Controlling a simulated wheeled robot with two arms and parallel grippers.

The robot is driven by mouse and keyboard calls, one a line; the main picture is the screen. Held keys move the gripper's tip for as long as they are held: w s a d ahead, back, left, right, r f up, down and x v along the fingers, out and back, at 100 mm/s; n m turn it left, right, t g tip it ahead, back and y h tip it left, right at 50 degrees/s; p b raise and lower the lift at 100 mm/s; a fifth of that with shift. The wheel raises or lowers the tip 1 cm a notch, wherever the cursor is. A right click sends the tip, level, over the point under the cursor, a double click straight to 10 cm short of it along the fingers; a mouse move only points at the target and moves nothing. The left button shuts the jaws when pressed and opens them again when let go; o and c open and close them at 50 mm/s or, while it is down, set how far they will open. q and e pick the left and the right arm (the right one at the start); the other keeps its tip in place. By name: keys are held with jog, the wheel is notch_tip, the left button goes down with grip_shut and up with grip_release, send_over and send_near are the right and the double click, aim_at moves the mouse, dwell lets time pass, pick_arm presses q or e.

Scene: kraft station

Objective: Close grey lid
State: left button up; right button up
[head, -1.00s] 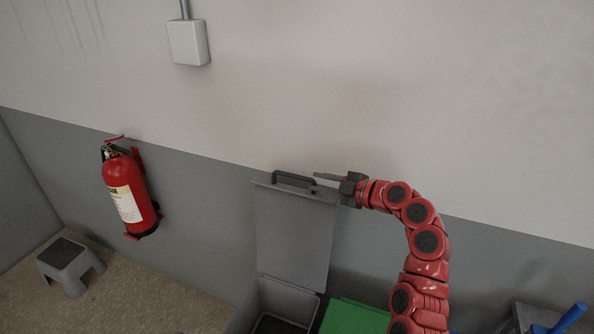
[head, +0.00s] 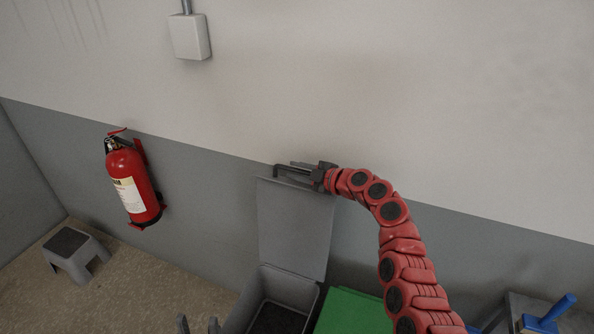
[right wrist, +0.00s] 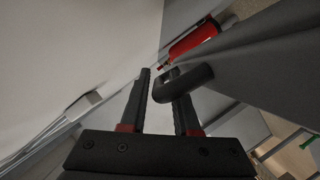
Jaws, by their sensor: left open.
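The grey lid (head: 295,225) stands upright, hinged open at the back of a grey bin (head: 238,318). Its dark handle (head: 277,172) is at its top edge. My right gripper (head: 303,170) is at the handle, coming from the right. In the right wrist view its fingers (right wrist: 160,100) are apart, and the handle (right wrist: 183,82) crosses in front of the right finger; I cannot tell whether they touch. My left gripper (head: 198,324) shows only its fingertips at the bottom edge, open and empty, left of the bin.
A green lid (head: 350,312) lies to the right of the grey bin. A wall is close behind the grey lid. A red fire extinguisher (head: 132,188) hangs on the wall at left, above a grey stool (head: 76,254). A blue-handled object (head: 548,315) is at lower right.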

grip_shut()
dwell(1.4)
